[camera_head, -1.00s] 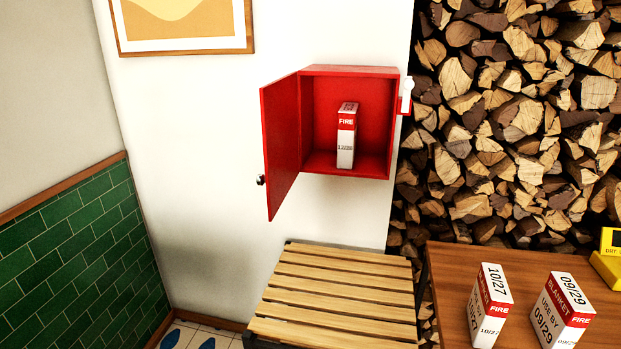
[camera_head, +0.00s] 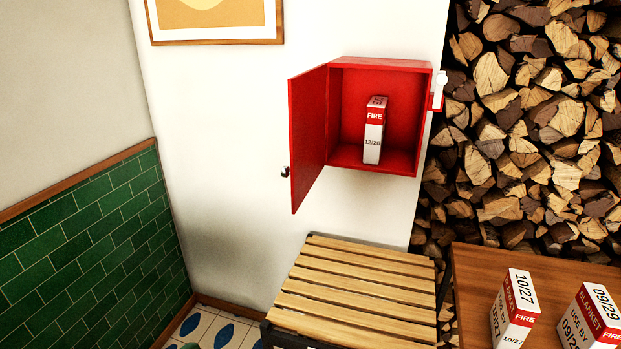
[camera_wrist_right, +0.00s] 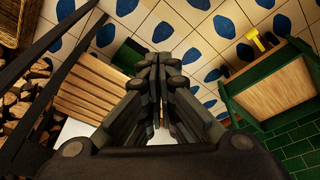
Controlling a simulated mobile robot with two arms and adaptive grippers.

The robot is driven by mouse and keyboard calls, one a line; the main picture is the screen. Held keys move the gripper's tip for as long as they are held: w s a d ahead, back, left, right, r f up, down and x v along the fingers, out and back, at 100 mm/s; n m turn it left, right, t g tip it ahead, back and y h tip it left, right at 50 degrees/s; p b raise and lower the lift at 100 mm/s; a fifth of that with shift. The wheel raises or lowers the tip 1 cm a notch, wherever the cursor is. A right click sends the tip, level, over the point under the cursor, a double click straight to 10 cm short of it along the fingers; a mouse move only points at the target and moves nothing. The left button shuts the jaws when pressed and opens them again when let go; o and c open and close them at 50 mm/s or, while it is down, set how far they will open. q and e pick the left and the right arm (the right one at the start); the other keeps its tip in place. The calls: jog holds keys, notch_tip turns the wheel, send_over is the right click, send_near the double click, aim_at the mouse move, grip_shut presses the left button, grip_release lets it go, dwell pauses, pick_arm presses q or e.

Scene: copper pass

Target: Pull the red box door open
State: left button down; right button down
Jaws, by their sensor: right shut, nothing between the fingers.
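The red box (camera_head: 400,85) hangs on the white wall in the head view. Its door (camera_head: 308,140) stands open, swung out to the left, with a small dark knob (camera_head: 285,172) on its free edge. A red and white carton (camera_head: 374,130) marked FIRE stands inside, towards the middle. My right gripper (camera_wrist_right: 158,60) shows in the right wrist view, with its fingers together and nothing between them. It points down towards the tiled floor, and the red box is not in that view. Neither gripper shows in the head view.
A slatted wooden bench (camera_head: 355,285) stands below the box. A brown table (camera_head: 555,280) at the right holds two cartons (camera_head: 515,305). Stacked firewood (camera_head: 540,130) fills the right. A green-framed table (camera_wrist_right: 275,80) shows in the right wrist view.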

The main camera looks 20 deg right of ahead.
notch_tip(320, 180, up, 10)
jog(key=w+t, duration=0.1)
jog(key=w, duration=0.2)
jog(key=n+t+y, duration=0.6)
jog(key=n+y, duration=0.9)
jog(key=n, duration=1.2)
send_near(297, 176)
jog(key=p+x, duration=0.5)
jog(key=x, duration=0.1)
jog(key=shift+a+r, duration=0.15)
jog(key=shift+w+a+p, duration=0.2)
jog(key=shift+a+p, duration=0.15)
jog(key=shift+a, duration=0.05)
